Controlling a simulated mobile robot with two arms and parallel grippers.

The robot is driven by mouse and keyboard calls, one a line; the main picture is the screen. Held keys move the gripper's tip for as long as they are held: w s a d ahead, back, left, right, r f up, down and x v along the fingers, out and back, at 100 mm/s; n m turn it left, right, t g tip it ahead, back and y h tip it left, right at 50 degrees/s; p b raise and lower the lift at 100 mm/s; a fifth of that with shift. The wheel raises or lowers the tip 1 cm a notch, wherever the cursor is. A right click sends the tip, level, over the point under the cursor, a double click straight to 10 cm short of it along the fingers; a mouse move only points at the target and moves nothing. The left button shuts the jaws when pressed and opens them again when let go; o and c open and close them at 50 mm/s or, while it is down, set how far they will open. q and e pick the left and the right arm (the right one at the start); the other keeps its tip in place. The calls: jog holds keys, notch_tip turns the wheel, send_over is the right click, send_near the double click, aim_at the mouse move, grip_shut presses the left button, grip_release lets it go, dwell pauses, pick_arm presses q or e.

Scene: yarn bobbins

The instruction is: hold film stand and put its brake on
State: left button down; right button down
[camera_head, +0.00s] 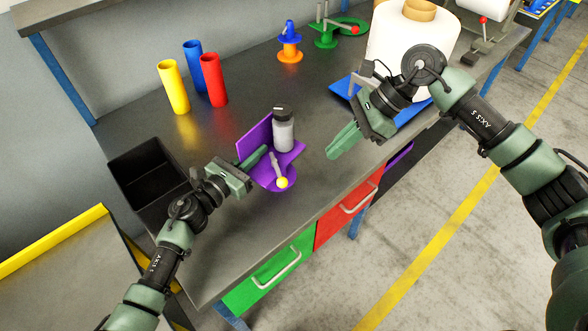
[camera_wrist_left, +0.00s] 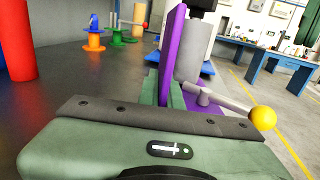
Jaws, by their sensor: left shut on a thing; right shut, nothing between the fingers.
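A purple stand (camera_head: 246,143) with an upright plate stands near the table's front edge. A grey cylinder with a black cap (camera_head: 283,134) stands upright on it. A lever with a yellow ball (camera_head: 282,182) sits at the stand's front and points toward the table edge. My left gripper (camera_head: 260,154) is shut on the purple plate from the left; the left wrist view shows the plate (camera_wrist_left: 172,40) at the fingers and the yellow ball (camera_wrist_left: 263,118) at right. My right gripper (camera_head: 333,153) is shut and empty, to the right of the stand and apart from it.
A black bin (camera_head: 150,165) lies at the left. Yellow (camera_head: 174,88), blue (camera_head: 193,62) and red (camera_head: 213,80) tubes stand behind. Orange (camera_head: 290,52) and green (camera_head: 326,38) stands are at the back. A big white roll (camera_head: 390,45) stands behind my right arm.

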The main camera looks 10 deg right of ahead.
aim_at(277, 168)
jog(key=shift+d+y, duration=0.4)
jog(key=shift+d, duration=0.75)
jog(key=a+r+x, duration=0.1)
jog(key=a+x, duration=0.1)
jog(key=x, duration=1.1)
jog(key=shift+w+r, duration=0.2)
jog(key=shift+r, duration=0.05)
jog(key=shift+t, duration=0.3)
